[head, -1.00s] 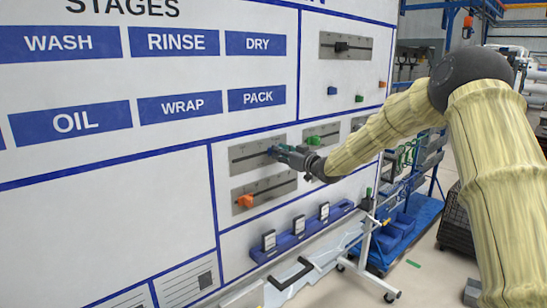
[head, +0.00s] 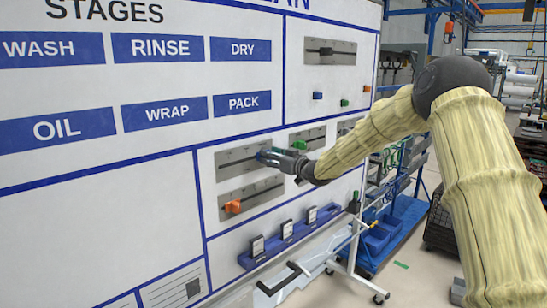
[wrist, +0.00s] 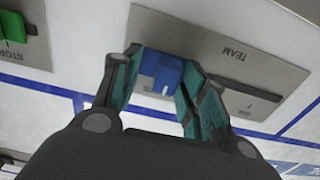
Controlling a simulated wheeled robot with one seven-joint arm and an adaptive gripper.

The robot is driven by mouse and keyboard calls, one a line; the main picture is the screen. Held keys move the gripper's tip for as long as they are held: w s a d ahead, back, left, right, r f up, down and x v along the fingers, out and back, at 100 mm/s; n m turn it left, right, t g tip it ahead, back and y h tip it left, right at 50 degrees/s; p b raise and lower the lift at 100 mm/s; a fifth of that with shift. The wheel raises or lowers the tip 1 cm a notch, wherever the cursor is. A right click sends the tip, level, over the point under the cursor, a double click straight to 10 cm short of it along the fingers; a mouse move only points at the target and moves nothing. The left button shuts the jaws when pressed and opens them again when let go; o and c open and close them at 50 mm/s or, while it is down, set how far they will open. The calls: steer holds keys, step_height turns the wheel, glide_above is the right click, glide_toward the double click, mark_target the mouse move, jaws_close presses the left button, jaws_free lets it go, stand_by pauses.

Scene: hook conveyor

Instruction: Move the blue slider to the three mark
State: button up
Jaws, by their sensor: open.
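The plate's dark slot runs from the slider to the right in that view. My gripper (wrist: 158,88) is open, with one teal-padded finger on each side of the slider. The right finger is close to it; I cannot tell whether either finger touches it. In the head view my gripper (head: 267,155) is at the right end of the upper left slider plate (head: 235,158), and largely hides the slider. No three mark is readable.
An orange slider (head: 232,207) is on the plate below, and a green slider (head: 299,144) is on the plate to the right; a green one (wrist: 12,25) marked STOP shows in the wrist view. A blue rack (head: 290,240) juts out below the plates.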

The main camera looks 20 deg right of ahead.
steer(key=v, duration=1.2)
steer(key=shift+d, duration=0.2)
steer(key=s+a+f+m+g+h+b, duration=0.1)
steer(key=s+a+f, duration=0.15)
steer(key=f, duration=0.55)
steer(key=s+a+f+m+g, duration=0.1)
steer(key=a+f, duration=0.2)
steer(key=f, duration=0.5)
steer(key=s+a+f+m+g+h+b, duration=0.1)
steer(key=s+a+f, duration=0.1)
steer(key=f, duration=0.6)
steer(key=s+a+f+m+g+h+b, duration=0.1)
steer(key=s+a+f+g, duration=0.15)
steer(key=s+f, duration=0.6)
steer(key=s+a+f+g+h, duration=0.1)
steer(key=s+a+f+g, duration=0.3)
steer(key=f, duration=0.7)
steer(key=s+f+g+h+b, duration=0.1)
steer(key=s+f, duration=0.5)
steer(key=s, duration=0.8)
steer(key=s+a+f+m+g+h+b, duration=0.1)
steer(key=s+f+g, duration=0.2)
steer(key=s+f, duration=0.4)
steer(key=s+f+g+h, duration=0.1)
steer(key=s+f+g, duration=0.2)
steer(key=s, duration=1.9)
step_height(320, 180, down, 4)
steer(key=shift+a+f+h+b, duration=0.1)
steer(key=shift+a+h+b, duration=0.2)
steer(key=shift+b, duration=0.1)
